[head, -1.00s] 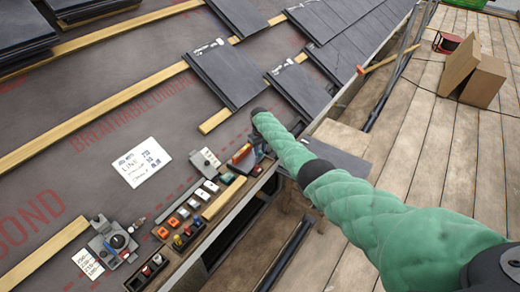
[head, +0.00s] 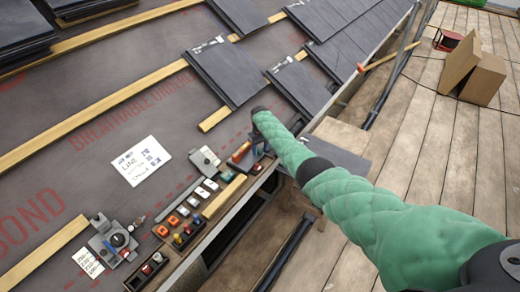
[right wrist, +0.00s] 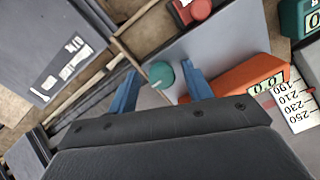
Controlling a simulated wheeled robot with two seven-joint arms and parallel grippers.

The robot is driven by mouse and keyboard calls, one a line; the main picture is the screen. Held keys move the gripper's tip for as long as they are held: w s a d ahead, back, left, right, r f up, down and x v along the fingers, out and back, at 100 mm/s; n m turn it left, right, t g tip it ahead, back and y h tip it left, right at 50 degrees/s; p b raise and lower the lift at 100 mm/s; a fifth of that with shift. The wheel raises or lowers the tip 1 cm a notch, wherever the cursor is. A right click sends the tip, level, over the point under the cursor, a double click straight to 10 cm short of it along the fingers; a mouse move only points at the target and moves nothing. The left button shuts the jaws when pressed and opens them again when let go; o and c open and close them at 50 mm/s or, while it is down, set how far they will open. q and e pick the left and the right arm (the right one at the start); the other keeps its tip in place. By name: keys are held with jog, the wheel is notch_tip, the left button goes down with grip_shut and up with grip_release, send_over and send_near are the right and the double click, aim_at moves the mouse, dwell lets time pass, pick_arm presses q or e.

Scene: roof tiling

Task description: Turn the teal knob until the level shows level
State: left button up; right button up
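The teal knob (right wrist: 160,74) shows in the right wrist view on a grey plate (right wrist: 225,45). My right gripper (right wrist: 160,70) has its two blue fingers on either side of the knob, with a gap visible on each side. In the head view my right gripper (head: 259,148) is at the roof edge, and the knob cannot be made out there. An orange bar (right wrist: 230,82) with a small pale window (right wrist: 267,83) lies right of the knob. I cannot tell whether it is the level or what it reads. My left gripper is not in view.
A white scale card (right wrist: 296,103) lies beside the orange bar, and a red button (right wrist: 196,10) is beyond the plate. In the head view, small switches (head: 192,205) line the roof edge, with a grey device (head: 114,242) at lower left. Slates (head: 225,72) lie upslope.

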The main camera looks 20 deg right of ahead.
jog(key=shift+r, duration=0.2)
jog(key=r, duration=0.6)
jog(key=shift+w, duration=0.2)
jog(key=shift+d+r, duration=0.1)
jog(key=shift+r, duration=0.6)
